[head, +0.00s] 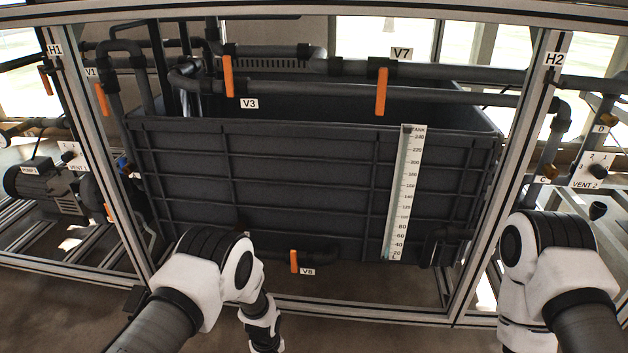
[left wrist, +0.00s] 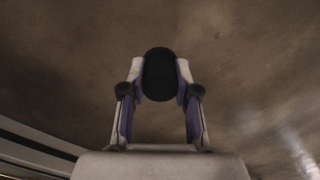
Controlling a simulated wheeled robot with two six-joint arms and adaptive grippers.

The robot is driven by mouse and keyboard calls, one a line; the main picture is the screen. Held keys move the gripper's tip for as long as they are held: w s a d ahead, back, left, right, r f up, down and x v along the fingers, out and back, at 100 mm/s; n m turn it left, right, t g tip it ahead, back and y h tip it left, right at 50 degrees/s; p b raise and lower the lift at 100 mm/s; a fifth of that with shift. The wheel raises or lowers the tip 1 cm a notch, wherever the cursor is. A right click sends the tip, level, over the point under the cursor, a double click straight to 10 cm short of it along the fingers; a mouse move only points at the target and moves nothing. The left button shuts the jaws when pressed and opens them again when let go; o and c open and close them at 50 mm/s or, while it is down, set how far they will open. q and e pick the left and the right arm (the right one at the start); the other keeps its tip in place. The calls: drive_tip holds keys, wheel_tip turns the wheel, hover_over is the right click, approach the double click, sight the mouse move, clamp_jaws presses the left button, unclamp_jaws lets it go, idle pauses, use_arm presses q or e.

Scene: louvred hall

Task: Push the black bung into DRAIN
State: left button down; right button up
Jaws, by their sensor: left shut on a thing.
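In the left wrist view my left gripper (left wrist: 160,80) is shut on the black bung (left wrist: 160,72), a dark rounded plug held between its two pale, purple-lined fingers. Brown floor lies behind it. In the head view my left arm reaches down in front of the tank (head: 290,170), and its gripper is below the picture edge. My right arm bends down at the right, with its gripper out of view. I see no label reading DRAIN in either view.
A metal frame stands around the tank, with posts H1 (head: 90,150) and H2 (head: 510,150). Orange-handled valves V3 (head: 228,76), V7 (head: 381,92) and V8 (head: 294,261) stick out. A pump (head: 45,183) sits at left. Bare floor lies in front.

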use_arm(q)
drive_tip(key=shift+w+r, duration=0.1)
drive_tip(key=shift+r, duration=0.1)
drive_tip(key=w+a+r+m+p, duration=0.1)
drive_tip(key=w+r+p, duration=0.4)
drive_tip(key=r, duration=1.1)
drive_tip(key=w+a+r+p, duration=0.25)
drive_tip(key=w+r, duration=0.45)
drive_tip(key=r, duration=0.8)
drive_tip(key=s+r+m+p, duration=0.2)
drive_tip(key=s+r+m, duration=0.4)
drive_tip(key=r+m, duration=0.1)
drive_tip(key=s+r+p, duration=0.3)
drive_tip(key=r+p, duration=0.8)
drive_tip(key=p, duration=0.1)
drive_tip(key=s+r+p, duration=0.2)
drive_tip(key=r+p, duration=1)
drive_tip(key=p, duration=0.1)
drive_tip(key=s+r+p, duration=0.3)
drive_tip(key=r+p, duration=0.8)
drive_tip(key=p, duration=0.2)
drive_tip(key=shift+s+a+r+m, duration=0.15)
drive_tip(key=shift+s+a+m, duration=0.1)
drive_tip(key=shift+s+m, duration=0.1)
use_arm(e)
wheel_tip(320, 180, up, 48)
drive_tip(key=s, duration=0.1)
drive_tip(key=shift+a+f, duration=0.1)
